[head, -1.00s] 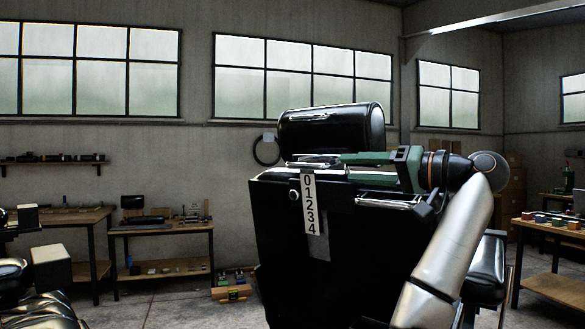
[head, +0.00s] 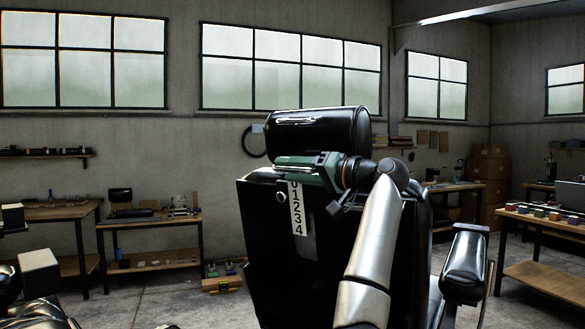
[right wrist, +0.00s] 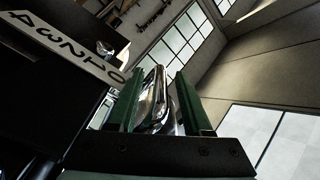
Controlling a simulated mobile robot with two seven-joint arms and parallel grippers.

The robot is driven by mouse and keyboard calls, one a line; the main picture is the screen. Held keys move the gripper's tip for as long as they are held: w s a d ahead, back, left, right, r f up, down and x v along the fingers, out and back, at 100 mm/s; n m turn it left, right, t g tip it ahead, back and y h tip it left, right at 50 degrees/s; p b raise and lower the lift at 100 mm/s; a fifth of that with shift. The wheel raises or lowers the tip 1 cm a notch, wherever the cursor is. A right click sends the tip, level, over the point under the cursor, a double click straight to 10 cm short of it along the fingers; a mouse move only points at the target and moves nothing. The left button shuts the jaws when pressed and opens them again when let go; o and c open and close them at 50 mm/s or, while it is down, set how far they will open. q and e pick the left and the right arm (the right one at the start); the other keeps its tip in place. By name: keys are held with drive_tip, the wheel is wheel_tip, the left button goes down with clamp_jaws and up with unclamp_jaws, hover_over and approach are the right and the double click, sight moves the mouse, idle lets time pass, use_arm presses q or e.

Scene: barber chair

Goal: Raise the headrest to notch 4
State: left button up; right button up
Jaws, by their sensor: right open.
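The black rolled headrest (head: 318,132) sits above the top of the tall black chair back (head: 268,245), with a chrome bar (head: 300,121) along its face. A white strip numbered 0 to 4 (head: 298,215) runs down the chair back, 0 at the top. My right gripper (head: 282,164), green-fingered, is open just below the headrest and partly covers the 0. In the right wrist view a curved chrome piece (right wrist: 155,98) shows between the green fingers of my right gripper (right wrist: 158,95); contact cannot be told. The strip (right wrist: 70,55) also shows there.
A chrome knob (head: 281,195) sits left of the strip. A black armrest (head: 465,265) stands right of the chair back. Workbenches stand at the left (head: 150,221) and right (head: 545,282). A toolbox (head: 222,284) is on the floor at the left.

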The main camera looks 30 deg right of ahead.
drive_tip(key=shift+d, duration=0.1)
drive_tip(key=c, duration=0.7)
clamp_jaws()
drive_tip(key=shift+r, duration=0.2)
idle(0.4)
